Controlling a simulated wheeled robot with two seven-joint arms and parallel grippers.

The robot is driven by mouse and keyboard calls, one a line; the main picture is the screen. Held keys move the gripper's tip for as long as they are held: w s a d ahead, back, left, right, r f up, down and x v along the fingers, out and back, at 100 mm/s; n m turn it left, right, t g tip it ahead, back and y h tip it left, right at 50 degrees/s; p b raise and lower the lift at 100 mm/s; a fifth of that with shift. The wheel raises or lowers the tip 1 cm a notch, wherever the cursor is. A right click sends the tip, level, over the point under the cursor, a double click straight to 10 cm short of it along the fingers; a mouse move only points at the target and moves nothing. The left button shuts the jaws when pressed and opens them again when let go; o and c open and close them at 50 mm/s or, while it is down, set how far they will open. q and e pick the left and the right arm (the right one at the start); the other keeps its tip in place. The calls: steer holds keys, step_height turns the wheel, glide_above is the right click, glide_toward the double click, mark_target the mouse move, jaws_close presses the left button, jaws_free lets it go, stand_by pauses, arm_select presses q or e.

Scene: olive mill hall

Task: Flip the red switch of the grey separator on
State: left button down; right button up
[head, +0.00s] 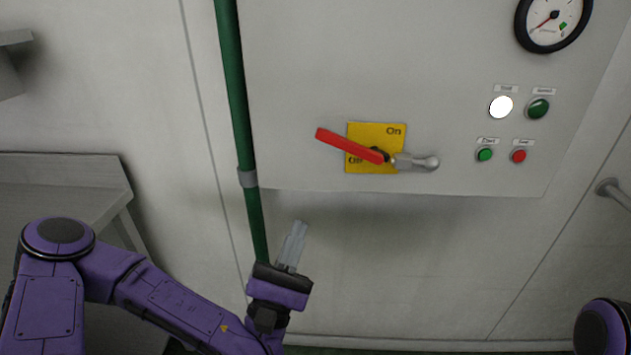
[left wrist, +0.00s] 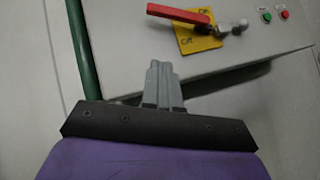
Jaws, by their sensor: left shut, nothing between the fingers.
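The red switch (head: 346,145) is a lever on a yellow plate (head: 376,167) marked On at the top and Off at the bottom. Its red handle points left and slightly up from a dark pivot, with a metal knob end to the right. It sits on the grey separator panel (head: 300,60). My left gripper (head: 299,228) is shut and empty, below and left of the switch, apart from it. In the left wrist view the fingers (left wrist: 161,68) are together, and the red switch (left wrist: 180,14) shows above them. My right gripper is not in view.
A green pipe (head: 234,90) runs down left of the switch, close to my left gripper. Buttons (head: 519,156), a lit white lamp (head: 501,107) and a gauge (head: 553,20) are on the right. A grey table (head: 60,180) stands at left. Space below the panel is clear.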

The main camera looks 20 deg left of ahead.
mark_target(333, 144)
arm_select(q)
steer(key=p+x, duration=0.2)
steer(key=x, duration=0.2)
steer(key=s+r+p+x, duration=0.1)
steer(key=p+x, duration=0.2)
steer(key=x, duration=0.1)
steer(key=s+d+r+p+x, duration=0.1)
steer(key=p+x, duration=0.1)
steer(key=x, duration=0.2)
steer(key=shift+w+d+r, duration=0.15)
steer(key=shift+w, duration=0.05)
